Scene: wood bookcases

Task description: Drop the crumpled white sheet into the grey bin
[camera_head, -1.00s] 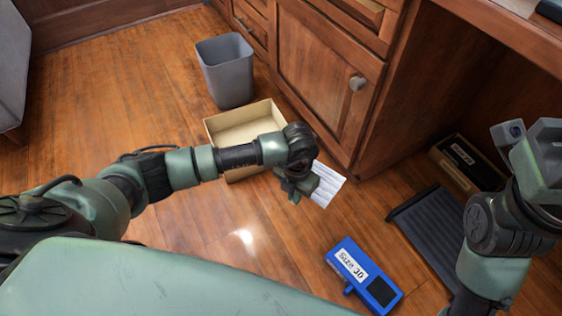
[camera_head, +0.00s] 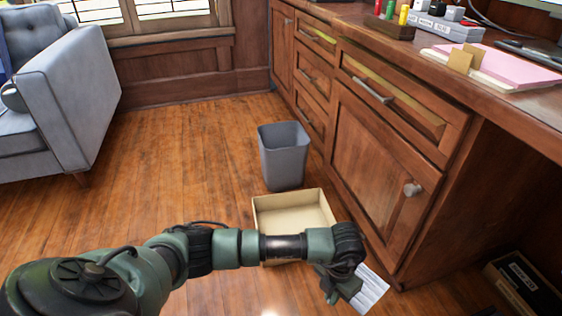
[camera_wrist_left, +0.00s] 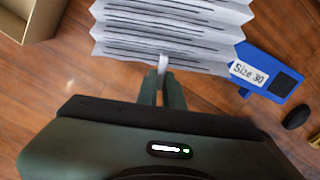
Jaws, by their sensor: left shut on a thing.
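The white sheet (camera_head: 371,289) is creased, with printed lines across it. My left gripper (camera_head: 340,290) is shut on one edge of it. In the left wrist view the sheet (camera_wrist_left: 170,35) spreads out beyond the closed fingertips (camera_wrist_left: 162,75), above the floor. The grey bin (camera_head: 284,158) stands upright on the floor beside the wooden cabinet, behind the cardboard box. The gripper and sheet are nearer to me and to the right of the bin, apart from it. The visible inside of the bin looks empty, but its bottom is hidden. My right gripper is not in view.
An open cardboard box (camera_head: 293,209) stands between my left arm and the bin. Wooden drawers (camera_head: 390,150) and a desk with a pink paper stack (camera_head: 510,66) line the right. Open floor is left of the bin.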

